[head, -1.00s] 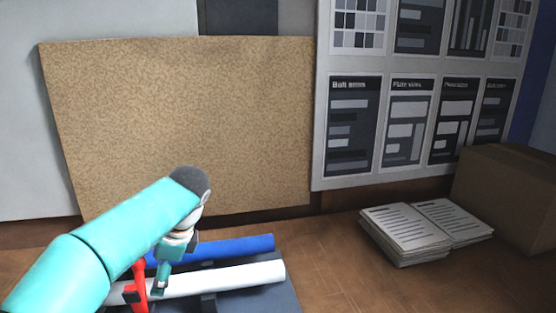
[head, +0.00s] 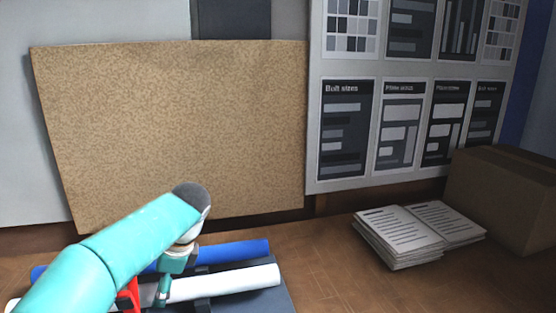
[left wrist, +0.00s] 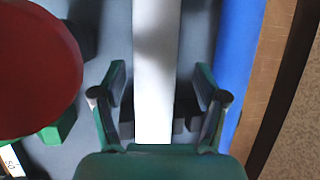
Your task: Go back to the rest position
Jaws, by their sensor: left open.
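My left arm comes in from the left in the head view, and its gripper (head: 164,291) hangs over a white tube (head: 235,283) on a dark rack (head: 285,302). In the left wrist view my left gripper (left wrist: 160,85) is open, with one finger on each side of the white tube (left wrist: 154,60). The fingers look clear of the tube's sides; I cannot tell how far down they reach. My right gripper is in neither view.
A blue tube (head: 230,253) lies behind the white one. A red rounded object (left wrist: 35,70) is close on the left in the wrist view. A paper stack (head: 410,235) and a cardboard box (head: 505,195) are at right. A speckled board (head: 170,130) leans on the wall.

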